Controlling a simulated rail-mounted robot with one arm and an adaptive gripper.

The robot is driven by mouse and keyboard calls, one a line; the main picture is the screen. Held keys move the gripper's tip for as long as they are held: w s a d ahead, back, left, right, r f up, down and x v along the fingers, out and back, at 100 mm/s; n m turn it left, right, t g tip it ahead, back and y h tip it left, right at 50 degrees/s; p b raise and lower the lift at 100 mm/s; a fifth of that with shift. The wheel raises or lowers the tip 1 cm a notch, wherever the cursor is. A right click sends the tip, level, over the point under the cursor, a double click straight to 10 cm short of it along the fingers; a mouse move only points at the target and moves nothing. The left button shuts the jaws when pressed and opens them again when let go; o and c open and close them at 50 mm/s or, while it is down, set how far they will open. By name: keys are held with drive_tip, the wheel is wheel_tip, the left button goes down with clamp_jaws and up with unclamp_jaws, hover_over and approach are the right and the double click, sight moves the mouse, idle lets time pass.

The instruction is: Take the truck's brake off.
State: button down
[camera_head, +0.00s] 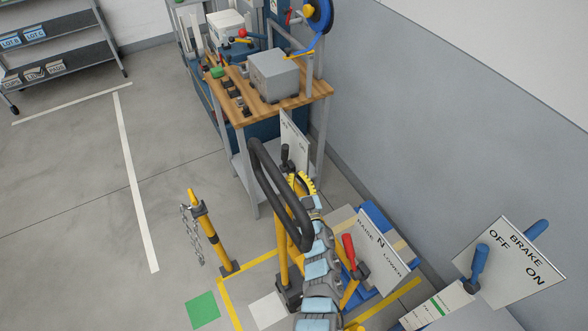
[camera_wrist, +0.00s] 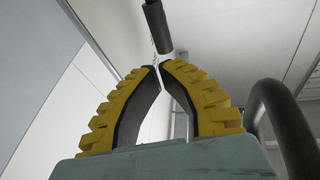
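The brake plate (camera_head: 515,262), lettered BRAKE, OFF and ON, is at the lower right of the head view. A blue-handled lever (camera_head: 480,262) stands in front of its left part, nearer OFF than ON in the picture; its true setting is hard to tell. A second blue handle (camera_head: 537,230) shows behind the plate's top edge. My gripper (camera_head: 302,182), with yellow toothed fingers, is well left of the brake lever, beside a dark loop handle (camera_head: 282,195). In the wrist view my gripper's fingertips (camera_wrist: 160,67) nearly meet, with nothing visible between them.
A dark cylindrical grip (camera_wrist: 155,25) lies beyond the fingertips. A red-handled lever (camera_head: 349,250) stands by the RAISE/N/LOWER plate (camera_head: 382,243), between my gripper and the brake. A wooden workbench (camera_head: 315,88) is behind, and a yellow post (camera_head: 210,230) with a chain stands left. Open floor lies farther left.

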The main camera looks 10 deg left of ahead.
drive_tip(key=v, duration=0.6)
drive_tip(key=shift+s+r, duration=0.2)
drive_tip(key=shift+d, duration=0.1)
idle(0.3)
drive_tip(key=f+b, duration=0.1)
drive_tip(key=b, duration=0.1)
drive_tip(key=m+g+b, duration=0.1)
drive_tip(key=b, duration=0.2)
drive_tip(key=shift+s+d+f+h, duration=0.2)
drive_tip(key=shift+d+f+h, duration=0.1)
drive_tip(key=shift+f, duration=0.1)
drive_tip(key=shift+a+r+n+b, duration=0.25)
drive_tip(key=shift+r+n+b, duration=0.35)
drive_tip(key=shift+r, duration=0.15)
drive_tip(key=shift+w, duration=0.1)
